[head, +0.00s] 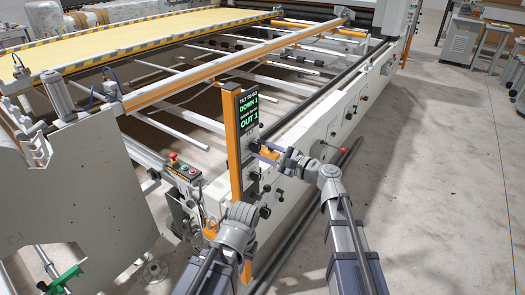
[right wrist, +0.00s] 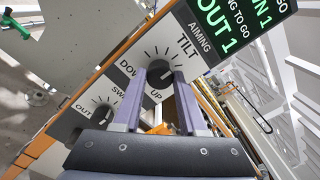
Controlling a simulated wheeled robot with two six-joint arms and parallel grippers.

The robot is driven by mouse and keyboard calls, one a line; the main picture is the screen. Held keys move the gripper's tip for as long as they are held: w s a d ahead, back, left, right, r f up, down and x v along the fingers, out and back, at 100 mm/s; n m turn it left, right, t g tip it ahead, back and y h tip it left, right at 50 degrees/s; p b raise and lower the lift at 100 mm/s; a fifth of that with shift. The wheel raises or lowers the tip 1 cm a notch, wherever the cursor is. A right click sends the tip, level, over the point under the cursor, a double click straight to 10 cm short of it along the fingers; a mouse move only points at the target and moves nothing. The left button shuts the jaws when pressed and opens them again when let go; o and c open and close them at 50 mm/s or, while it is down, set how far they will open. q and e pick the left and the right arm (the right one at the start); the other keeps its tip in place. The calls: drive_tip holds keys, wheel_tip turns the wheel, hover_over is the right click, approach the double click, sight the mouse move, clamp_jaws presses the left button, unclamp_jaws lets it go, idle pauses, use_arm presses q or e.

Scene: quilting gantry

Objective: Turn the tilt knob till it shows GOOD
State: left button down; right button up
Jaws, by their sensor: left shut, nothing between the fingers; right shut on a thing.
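The tilt knob (right wrist: 158,71) is a dark round knob on a pale panel marked TILT, with DOWN and UP around its dial. In the right wrist view both fingers of my right gripper (right wrist: 160,82) are closed on its sides. In the head view my right gripper (head: 256,147) reaches the orange post's panel from the right. The display (head: 248,108) above shows green text, DOWN 1 and OUT 1; GOOD does not show. My left gripper (head: 211,229) is low, left of the post's foot, shut and empty; its fingertips are hard to make out.
A second knob, SWING (right wrist: 103,117), sits beside the tilt knob. An orange post (head: 232,150) carries the panel. A control box with a red button (head: 176,165) stands left of it. The long white machine rail (head: 330,125) runs behind. Open floor (head: 440,180) lies to the right.

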drive_tip(key=shift+n, duration=0.3)
clamp_jaws()
drive_tip(key=shift+n, duration=2.6)
drive_tip(key=o, duration=1.1)
unclamp_jaws()
drive_tip(key=shift+s+d, duration=0.1)
drive_tip(key=v, duration=0.7)
drive_tip(key=shift+s+d, duration=0.2)
drive_tip(key=shift+d, duration=0.05)
